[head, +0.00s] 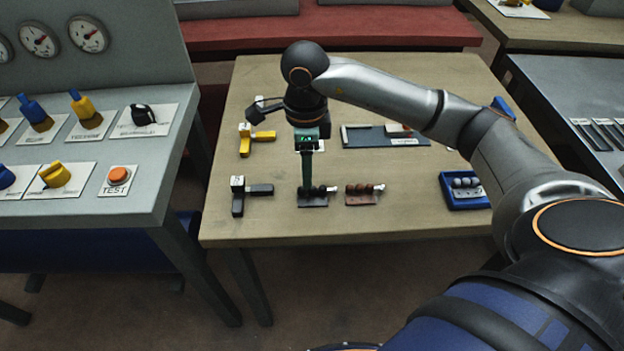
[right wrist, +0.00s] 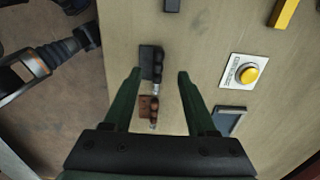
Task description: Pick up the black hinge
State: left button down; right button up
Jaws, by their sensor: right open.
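The black hinge (head: 314,200) lies on the wooden table near its front edge, with dark knuckles and a light pin end pointing right. My right gripper (head: 307,184) is over it in the head view, and its green finger hides part of the hinge. In the right wrist view the black hinge (right wrist: 151,64) shows between the two spread fingertips of the gripper (right wrist: 160,74), nearer the left one. The gripper is open and holds nothing. Its height above the hinge is hard to tell. My left gripper is in neither view.
A brown hinge (head: 361,197) lies just right of the black one. A black angled piece (head: 239,196) lies to the left, a yellow one (head: 246,144) behind it. A blue tray (head: 449,203) is at the right. A control console (head: 90,190) stands left of the table.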

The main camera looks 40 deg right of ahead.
aim_at(313, 196)
notch_tip(313, 196, down, 5)
jog(key=shift+s+d+f, duration=0.1)
jog(key=shift+s+d, duration=0.05)
jog(key=shift+c, duration=0.2)
grip_shut()
dwell(0.3)
